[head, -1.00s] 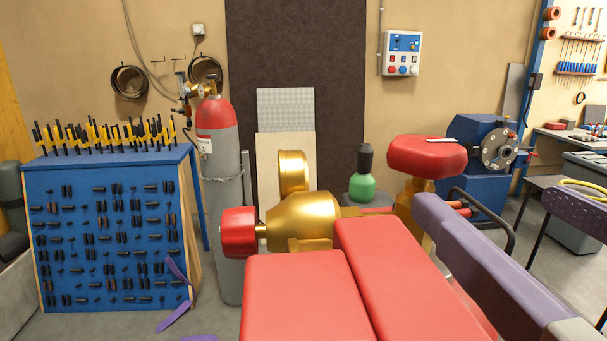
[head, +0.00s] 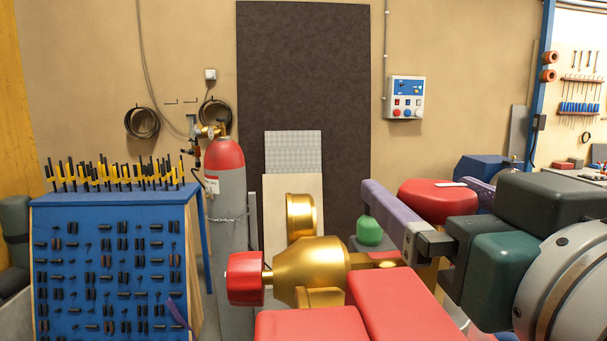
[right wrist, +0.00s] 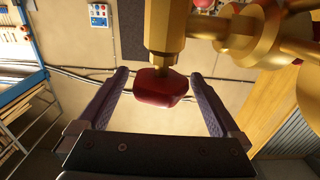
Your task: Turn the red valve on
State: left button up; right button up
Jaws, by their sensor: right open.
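A red valve knob (head: 437,200) sits on an upright gold stem at the right of the gold fitting (head: 312,263). A second red knob (head: 245,278) sits on the fitting's left end. My right gripper (head: 425,190) is open, with purple fingers on either side of the right-hand knob. In the right wrist view, the knob (right wrist: 160,86) hangs from its gold stem between the spread fingers (right wrist: 160,75), with gaps at both sides.
Two large red blocks (head: 400,305) fill the bottom centre, close to the fitting. A blue tool rack (head: 110,265) and a grey gas cylinder (head: 229,230) stand left. A green bottle (head: 369,232) is behind the fitting. A control box (head: 406,98) hangs on the wall.

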jog(key=shift+w, duration=0.15)
jog(key=shift+c, duration=0.2)
jog(key=c, duration=1.3)
